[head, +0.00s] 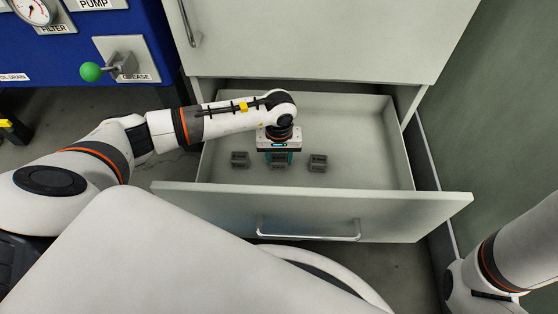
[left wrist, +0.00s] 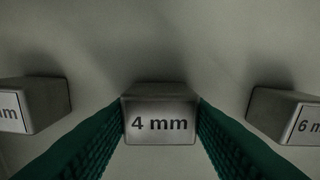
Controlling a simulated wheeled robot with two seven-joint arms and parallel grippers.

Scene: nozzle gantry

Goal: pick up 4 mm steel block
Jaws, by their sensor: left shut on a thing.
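The 4 mm steel block (left wrist: 160,122) is a small grey block with "4 mm" on its face. In the left wrist view it sits between the two green fingers of my left gripper (left wrist: 160,135), which touch its sides. In the head view my left gripper (head: 279,157) points down into the open drawer, and the block (head: 278,164) shows just below it, partly hidden. I cannot tell whether the block is lifted off the drawer floor. My right arm shows at the right edge, but its gripper is out of view.
Two similar grey blocks stand in the drawer, one to the left (head: 240,159) and one marked 6 mm to the right (head: 317,163). The open drawer (head: 375,165) has walls around them and a front handle (head: 308,236). A blue panel (head: 95,50) with a green-knobbed lever stands at the upper left.

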